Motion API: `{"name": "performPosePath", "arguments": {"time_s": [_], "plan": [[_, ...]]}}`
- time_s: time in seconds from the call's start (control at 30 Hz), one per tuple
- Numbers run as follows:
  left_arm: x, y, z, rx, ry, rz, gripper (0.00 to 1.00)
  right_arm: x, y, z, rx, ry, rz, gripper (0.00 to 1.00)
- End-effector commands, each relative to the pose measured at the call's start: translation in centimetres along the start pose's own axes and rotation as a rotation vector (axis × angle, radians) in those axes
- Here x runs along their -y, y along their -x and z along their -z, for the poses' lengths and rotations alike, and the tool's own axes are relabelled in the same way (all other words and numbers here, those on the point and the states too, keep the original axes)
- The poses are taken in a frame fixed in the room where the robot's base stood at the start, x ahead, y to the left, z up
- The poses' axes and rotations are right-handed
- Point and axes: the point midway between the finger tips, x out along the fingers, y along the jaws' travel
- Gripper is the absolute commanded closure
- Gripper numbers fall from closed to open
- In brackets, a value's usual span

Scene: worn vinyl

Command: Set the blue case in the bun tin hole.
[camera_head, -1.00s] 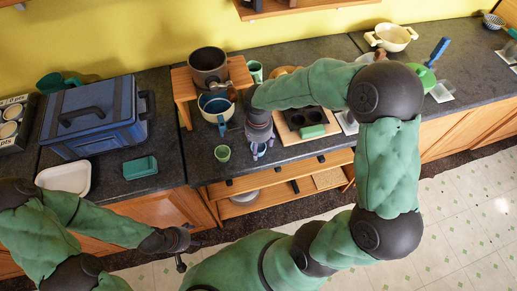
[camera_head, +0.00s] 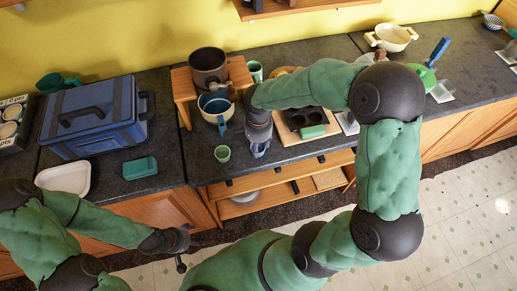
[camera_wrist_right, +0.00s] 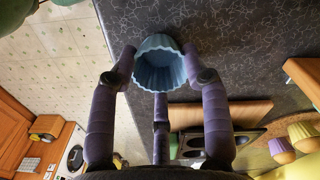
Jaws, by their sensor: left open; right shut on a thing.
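The blue case (camera_wrist_right: 158,68) is a fluted cup, seen in the right wrist view between the purple fingers of my right gripper (camera_wrist_right: 160,75). The gripper is shut on it. In the head view the case (camera_head: 260,150) shows below my right gripper (camera_head: 259,143), over the counter's front part; whether it touches the counter I cannot tell. The dark bun tin (camera_head: 305,117) lies on a wooden board just right of the gripper, partly hidden by my right arm. My left gripper (camera_head: 181,250) is open and empty, low in front of the counter.
A green block (camera_head: 311,131) lies at the tin's front edge. A wooden stand (camera_head: 184,90) with pots is behind. A blue cooler (camera_head: 95,115) and white tray (camera_head: 65,178) are left.

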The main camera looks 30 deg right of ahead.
Motion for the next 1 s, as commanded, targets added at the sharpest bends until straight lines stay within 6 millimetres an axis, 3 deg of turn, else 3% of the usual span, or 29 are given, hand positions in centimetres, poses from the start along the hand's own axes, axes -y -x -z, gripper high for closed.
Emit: {"name": "performPosePath", "arguments": {"time_s": [1.0], "plan": [[-0.5,1.3,-0.1,0.000,0.000,0.000,0.28,0.0,2.3,0.0,0.000,0.000,0.000,0.79]]}}
